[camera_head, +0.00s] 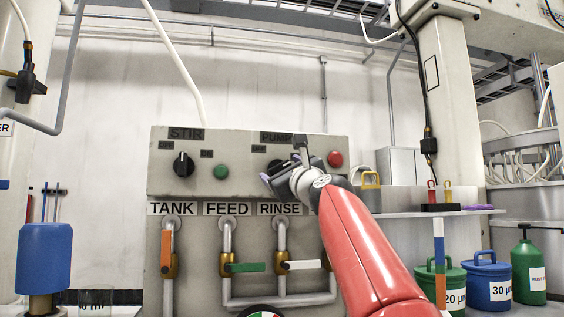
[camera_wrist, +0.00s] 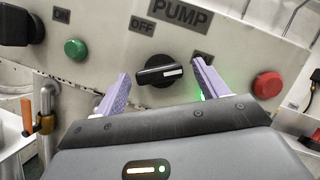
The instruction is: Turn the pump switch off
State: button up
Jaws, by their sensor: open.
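The pump switch (camera_wrist: 158,71) is a black rotary knob with a white mark, on a pale panel under a PUMP label (camera_wrist: 182,12). In the wrist view its white mark points right, toward the right finger. The OFF label (camera_wrist: 142,25) is above it; another label at the right is mostly hidden behind that finger. My gripper (camera_wrist: 161,75) is open, with one purple finger on each side of the knob and apparent gaps between. In the head view my gripper (camera_head: 281,170) is in front of the panel and hides most of the pump switch.
A red button (camera_wrist: 267,85) is right of the knob. The STIR knob (camera_head: 183,164) and a green button (camera_head: 221,172) are to the left. Below are pipes with orange (camera_head: 166,248), green (camera_head: 245,267) and white (camera_head: 302,266) valve handles. Buckets (camera_head: 487,280) stand at the right.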

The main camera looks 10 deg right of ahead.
jog(key=shift+w+r, duration=0.1)
jog(key=shift+w, duration=0.15)
jog(key=c, duration=1)
